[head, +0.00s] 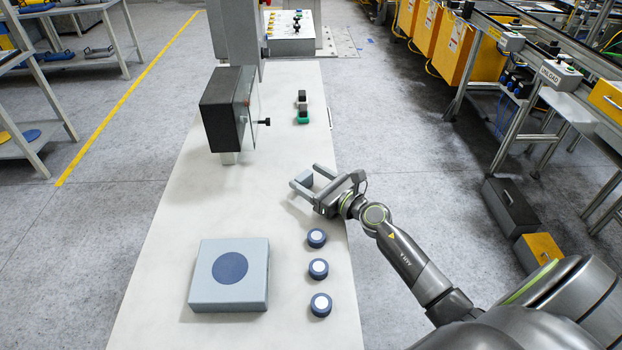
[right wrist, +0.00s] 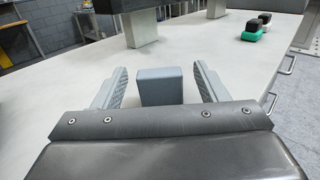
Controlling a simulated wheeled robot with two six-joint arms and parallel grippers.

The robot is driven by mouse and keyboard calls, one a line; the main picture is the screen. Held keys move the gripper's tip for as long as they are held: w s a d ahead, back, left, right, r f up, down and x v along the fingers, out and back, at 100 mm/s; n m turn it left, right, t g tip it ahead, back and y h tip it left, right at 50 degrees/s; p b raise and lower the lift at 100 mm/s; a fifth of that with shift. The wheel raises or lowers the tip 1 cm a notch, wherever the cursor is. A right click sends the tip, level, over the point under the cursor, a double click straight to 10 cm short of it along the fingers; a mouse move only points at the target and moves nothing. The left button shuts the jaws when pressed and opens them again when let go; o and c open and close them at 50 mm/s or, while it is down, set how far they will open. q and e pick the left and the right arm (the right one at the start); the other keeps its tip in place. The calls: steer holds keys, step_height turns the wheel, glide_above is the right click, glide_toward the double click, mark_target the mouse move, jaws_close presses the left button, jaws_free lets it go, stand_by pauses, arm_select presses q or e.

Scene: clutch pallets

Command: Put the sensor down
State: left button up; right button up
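A small grey-blue block (head: 304,179), which seems to be the sensor, rests on the light bench near its right edge. My right gripper (head: 306,178) is open with its fingers on either side of the block. In the right wrist view the block (right wrist: 160,86) stands between the two fingers (right wrist: 160,84), with a gap showing on each side, so neither finger appears to touch it. My left gripper is not in view.
On the bench (head: 180,260) are a grey box with a blue disc (head: 228,301), several blue-and-white round buttons (head: 318,268), a black-and-green item (head: 303,116) and a dark box on a post (head: 221,115). The bench left of the gripper is clear.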

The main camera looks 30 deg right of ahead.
steer(key=shift+r+p, duration=0.55)
steer(key=b+v, duration=0.3)
steer(key=v, duration=0.9)
